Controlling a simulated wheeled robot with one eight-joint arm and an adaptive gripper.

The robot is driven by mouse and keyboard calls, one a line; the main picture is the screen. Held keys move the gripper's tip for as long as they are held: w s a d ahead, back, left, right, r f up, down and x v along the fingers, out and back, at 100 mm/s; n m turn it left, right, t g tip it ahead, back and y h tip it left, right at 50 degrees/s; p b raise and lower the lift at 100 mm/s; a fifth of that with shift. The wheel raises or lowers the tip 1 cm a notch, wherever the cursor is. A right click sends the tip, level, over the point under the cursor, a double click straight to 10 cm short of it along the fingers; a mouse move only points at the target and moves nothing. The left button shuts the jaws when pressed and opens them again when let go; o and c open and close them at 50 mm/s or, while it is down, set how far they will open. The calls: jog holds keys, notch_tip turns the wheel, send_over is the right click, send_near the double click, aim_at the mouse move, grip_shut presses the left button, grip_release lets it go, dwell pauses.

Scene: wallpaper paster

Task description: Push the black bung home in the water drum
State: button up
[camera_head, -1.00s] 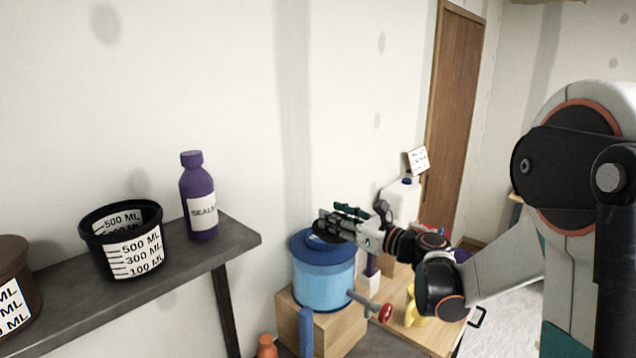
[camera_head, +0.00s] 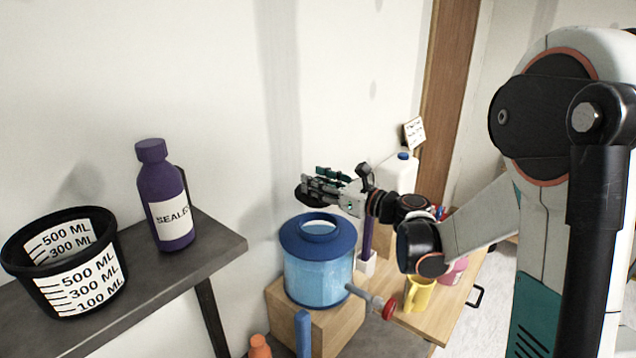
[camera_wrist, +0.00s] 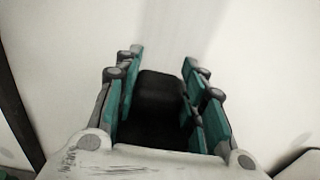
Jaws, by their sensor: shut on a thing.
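The water drum (camera_head: 318,275) is a translucent blue tub with a darker blue lid and a round open hole (camera_head: 318,229) in its top. It stands on a wooden block. My gripper (camera_head: 318,188) is above the drum's lid, apart from it, and is shut on the black bung (camera_head: 308,197). In the wrist view the bung (camera_wrist: 160,90) is a dark shape between the teal-padded fingers (camera_wrist: 160,95). The bung's underside is hard to make out. A tap with a red end (camera_head: 388,307) sticks out from the drum's front right.
The wooden block (camera_head: 340,330) stands at a wooden table (camera_head: 440,305) with a yellow mug (camera_head: 417,293) and a white jug (camera_head: 398,175). A dark shelf (camera_head: 215,250) at left holds a purple sealer bottle (camera_head: 165,200) and a black measuring bucket (camera_head: 70,285). A wall is behind.

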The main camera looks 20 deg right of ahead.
jog(key=shift+s+f+b, duration=0.15)
jog(key=shift+f+b, duration=0.25)
jog(key=shift+f, duration=0.05)
notch_tip(320, 180, down, 5)
jog(key=b, duration=0.4)
jog(key=shift+r, duration=0.15)
jog(key=shift+b, duration=0.45)
dwell(1.3)
jog(key=shift+f+b, duration=1.45)
jog(key=shift+f, duration=0.2)
jog(key=o, duration=1.2)
jog(key=shift+d, duration=0.1)
